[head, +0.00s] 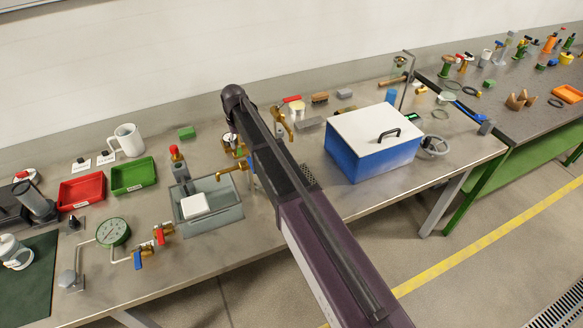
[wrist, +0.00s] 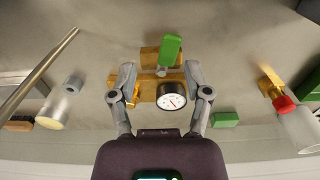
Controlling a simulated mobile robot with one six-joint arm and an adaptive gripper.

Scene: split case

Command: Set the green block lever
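In the wrist view a bright green block-shaped lever (wrist: 171,49) sits on a brass valve body (wrist: 148,88). A round white-faced gauge (wrist: 172,96) is fixed to the same body. My gripper (wrist: 160,74) is open, with one finger on each side of the brass body and gauge. The green lever lies between and slightly beyond the fingertips. I cannot tell whether either finger touches the brass. In the head view my arm covers the lever and my gripper; only part of the gauge (head: 231,140) shows beside it.
A loose green block (head: 187,133) lies on the bench (head: 300,225). A grey basin (head: 226,211) with a brass tap (head: 232,169) stands left of my arm. A blue case with a white lid (head: 374,129) stands to its right. A metal rod (wrist: 40,72) crosses the wrist view's left side.

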